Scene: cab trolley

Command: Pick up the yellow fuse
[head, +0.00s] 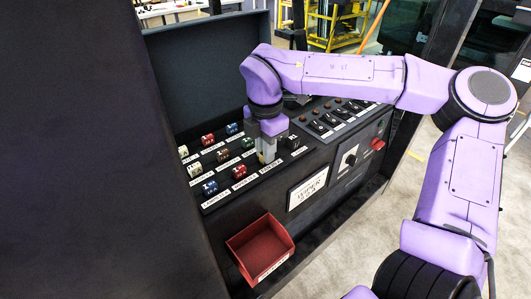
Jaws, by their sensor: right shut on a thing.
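My right gripper (267,157) points down at the near row of the fuse panel (225,194). It is shut on what seems to be the yellow fuse, which the fingers mostly hide; a small pale yellowish patch shows between them. I cannot tell whether the fuse is still seated in the panel or lifted clear. My left gripper is not in view.
Other fuses stand in rows: blue (210,187), red (239,172), green (247,142) and brown (222,155) among them. An open red bin (262,247) hangs below the panel. Black switches (320,127) are at the right. A dark wall (95,180) closes off the left.

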